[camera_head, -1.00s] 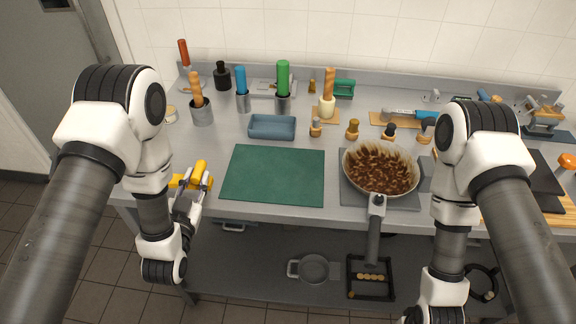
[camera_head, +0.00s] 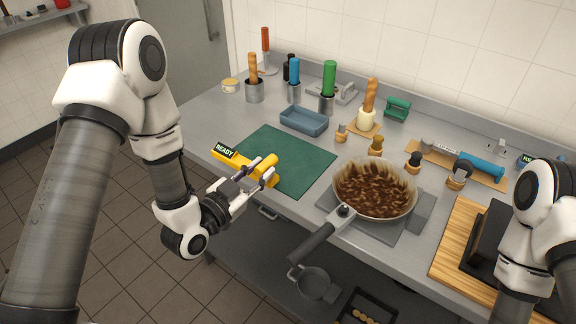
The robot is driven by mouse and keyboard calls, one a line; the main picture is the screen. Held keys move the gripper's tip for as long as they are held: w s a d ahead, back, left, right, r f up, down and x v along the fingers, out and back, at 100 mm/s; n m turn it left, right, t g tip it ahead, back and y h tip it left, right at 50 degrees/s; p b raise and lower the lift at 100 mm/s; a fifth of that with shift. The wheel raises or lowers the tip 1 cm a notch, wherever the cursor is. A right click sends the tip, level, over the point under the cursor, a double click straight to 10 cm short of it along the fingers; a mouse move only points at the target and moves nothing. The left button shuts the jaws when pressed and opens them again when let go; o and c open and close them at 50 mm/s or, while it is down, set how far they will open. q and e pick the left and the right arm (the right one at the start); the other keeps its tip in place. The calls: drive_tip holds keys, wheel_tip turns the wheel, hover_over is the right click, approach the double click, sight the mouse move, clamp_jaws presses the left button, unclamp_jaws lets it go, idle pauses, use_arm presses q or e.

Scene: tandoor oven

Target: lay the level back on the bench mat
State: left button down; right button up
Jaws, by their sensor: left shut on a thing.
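The level is a yellow tool (camera_head: 238,160) with a dark label reading "READY" at its left end. My left gripper (camera_head: 262,174) is shut on its yellow grip. The level shows in front of the left corner of the green bench mat (camera_head: 298,154), with its left end beyond the mat over the bench's front edge area. I cannot tell whether it touches the mat or hangs above it. The rest of the mat is bare. My right arm shows at the lower right, but its gripper is outside the picture.
A blue tray (camera_head: 304,121) stands behind the mat. A pan of brown food (camera_head: 374,190) sits to the right, its handle jutting past the front edge. Several upright tools in pots line the back. A wooden board (camera_head: 452,243) lies at the right.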

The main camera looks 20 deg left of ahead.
use_arm(q)
drive_tip(key=x, duration=0.3)
drive_tip(key=d+p+x, duration=0.1)
drive_tip(key=x, duration=0.2)
drive_tip(key=p+x, duration=0.1)
drive_tip(key=x, duration=0.2)
drive_tip(key=shift+s+d+f, duration=0.1)
drive_tip(key=shift+d+f, duration=0.05)
drive_tip(key=shift+d, duration=0.15)
wheel_tip(320, 180, down, 3)
drive_tip(key=shift+f+p, duration=0.2)
drive_tip(key=shift+p, duration=0.3)
drive_tip(key=shift+f, duration=0.2)
drive_tip(key=shift+s+f, duration=0.1)
drive_tip(key=shift+f, duration=0.05)
drive_tip(key=c, duration=0.9)
unclamp_jaws()
drive_tip(key=shift+c, duration=0.2)
